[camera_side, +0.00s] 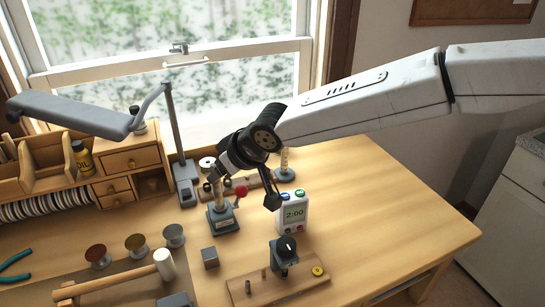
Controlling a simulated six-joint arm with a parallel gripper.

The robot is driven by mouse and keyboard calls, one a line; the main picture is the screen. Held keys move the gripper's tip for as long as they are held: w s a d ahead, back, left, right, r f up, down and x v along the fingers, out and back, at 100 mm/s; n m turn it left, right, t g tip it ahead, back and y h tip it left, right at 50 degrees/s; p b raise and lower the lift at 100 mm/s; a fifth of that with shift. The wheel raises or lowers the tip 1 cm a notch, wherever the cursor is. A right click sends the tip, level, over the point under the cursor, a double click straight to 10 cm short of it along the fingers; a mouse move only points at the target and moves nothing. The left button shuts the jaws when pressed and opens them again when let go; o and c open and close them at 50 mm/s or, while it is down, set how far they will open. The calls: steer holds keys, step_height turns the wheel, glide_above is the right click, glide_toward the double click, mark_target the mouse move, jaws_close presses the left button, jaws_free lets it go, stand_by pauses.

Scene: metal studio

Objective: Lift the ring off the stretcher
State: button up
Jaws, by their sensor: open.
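The stretcher (222,217) stands on the bench near the middle of the side view. It has a blue-grey base, an upright pale post and a lever with a red knob. My gripper (243,188) is open over it, tilted, one finger at the post's top and the other out to the right, past the red knob. The ring cannot be made out; my gripper's left finger hides part of the post's top. I cannot tell whether a finger touches the post.
A timer (292,212) reading 2:00 stands close on the right. Behind it is a second base with a tapered post (284,164). A wooden board with a clamp (284,256), a steel block (210,257) and a mallet (165,265) lie in front. The bench's right side is clear.

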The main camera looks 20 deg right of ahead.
steer(key=shift+x, duration=1.25)
steer(key=shift+c, duration=0.2)
jaws_close()
steer(key=shift+r, duration=0.15)
steer(key=shift+r, duration=0.9)
steer(key=shift+r, duration=0.15)
steer(key=shift+r, duration=0.9)
